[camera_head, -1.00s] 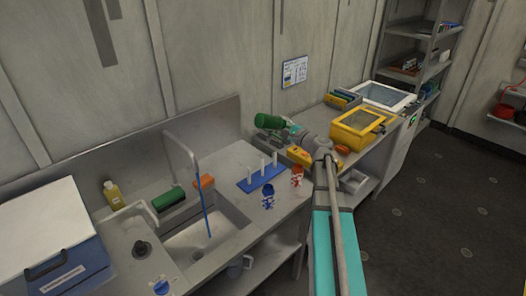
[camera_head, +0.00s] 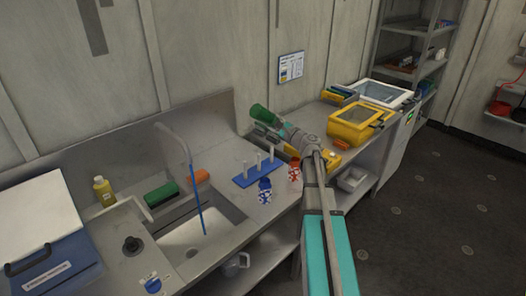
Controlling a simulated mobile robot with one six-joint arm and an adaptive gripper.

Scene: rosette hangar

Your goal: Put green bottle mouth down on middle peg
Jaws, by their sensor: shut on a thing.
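The green bottle (camera_head: 262,113) is held in the air above and behind the peg rack, tilted with one end up to the left. My gripper (camera_head: 276,123) is shut on it at its lower right side. I cannot tell clearly where its mouth is. The blue rack (camera_head: 247,181) stands on the counter with three upright white pegs in a row. The middle peg (camera_head: 259,162) is bare, as are the others. The bottle is well apart from the pegs.
Two small figures or bottles, one blue and white (camera_head: 265,190) and one orange and white (camera_head: 294,171), stand right of the rack. A sink (camera_head: 200,236) with a tall thin faucet (camera_head: 188,160) is to the left.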

